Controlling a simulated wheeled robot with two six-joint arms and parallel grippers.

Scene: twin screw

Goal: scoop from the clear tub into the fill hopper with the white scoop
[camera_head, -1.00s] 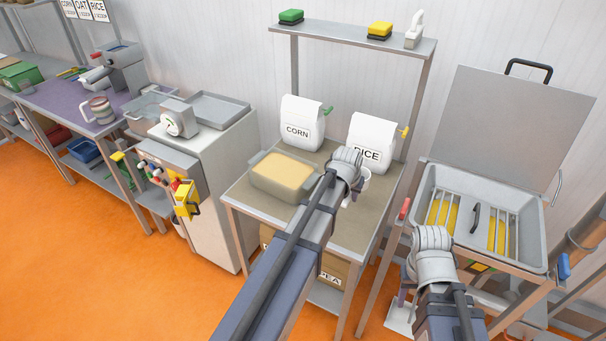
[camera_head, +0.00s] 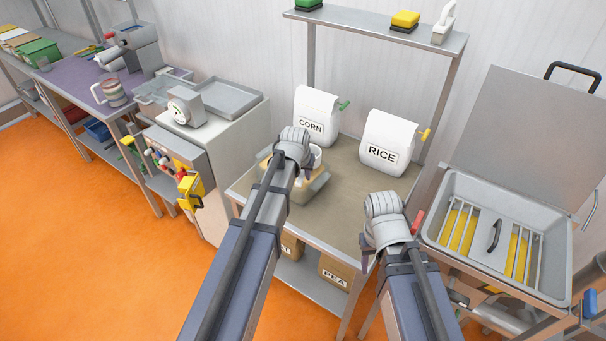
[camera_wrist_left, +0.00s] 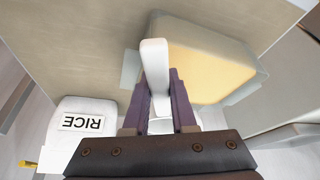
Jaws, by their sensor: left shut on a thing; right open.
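The clear tub (camera_head: 319,191), filled with yellow grain, is on the steel table, partly hidden by my left arm. My left gripper (camera_head: 305,172) is over the tub area, shut on the white scoop (camera_head: 315,154). In the left wrist view the scoop's white handle (camera_wrist_left: 155,68) stands between the fingers, and the tub (camera_wrist_left: 131,70) lies beside and beyond it. Whether the scoop touches the grain cannot be told. The fill hopper (camera_head: 440,218), a steel bin with its lid raised and yellow under a grate, is at right. My right gripper (camera_head: 367,258) is open and empty, left of the hopper.
The CORN bag (camera_head: 316,112) and RICE bag (camera_head: 390,140) stand at the back of the table (camera_head: 345,205). A shelf (camera_head: 375,35) spans above them. A scale (camera_head: 184,108) sits on the cabinet at left. The table's middle right is clear.

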